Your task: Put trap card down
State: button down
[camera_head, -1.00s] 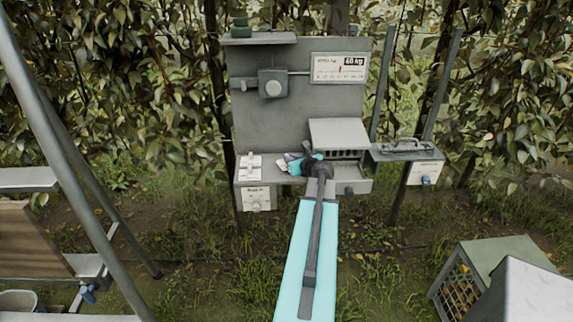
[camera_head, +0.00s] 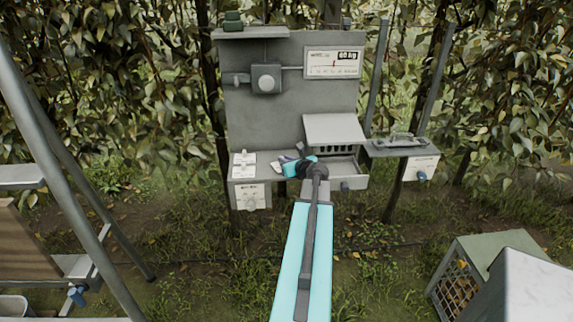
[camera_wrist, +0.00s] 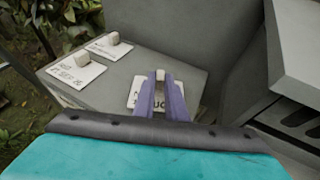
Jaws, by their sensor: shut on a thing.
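My gripper (camera_wrist: 162,100) has purple fingers and is shut on the tan knob of a white trap card (camera_wrist: 136,93) with dark lettering. The card is level with, or just over, the grey shelf (camera_wrist: 185,75); I cannot tell whether it touches. The fingers hide part of the card. Two other white cards with tan knobs, a farther one (camera_wrist: 108,46) and a nearer one (camera_wrist: 76,74), lie on the shelf to the left in the wrist view. In the head view my gripper (camera_head: 281,162) is small at the shelf, right of those cards (camera_head: 243,164).
A grey box with a raised lid (camera_head: 334,128) and slots stands close on the right of my gripper. A grey back panel (camera_head: 290,105) rises behind the shelf. A side ledge with a handled plate (camera_head: 400,141) is farther right. Bare shelf shows around the held card.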

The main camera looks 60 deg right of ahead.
jog(key=shift+w+a+f, duration=0.15)
jog(key=shift+f, duration=0.05)
jog(key=shift+f, duration=0.2)
jog(key=c, duration=1.8)
grip_release()
jog(key=shift+r, duration=0.1)
jog(key=shift+r, duration=0.15)
jog(key=shift+v, duration=0.85)
jog(key=b+v, duration=0.2)
jog(key=v, duration=0.8)
jog(key=shift+s, duration=0.2)
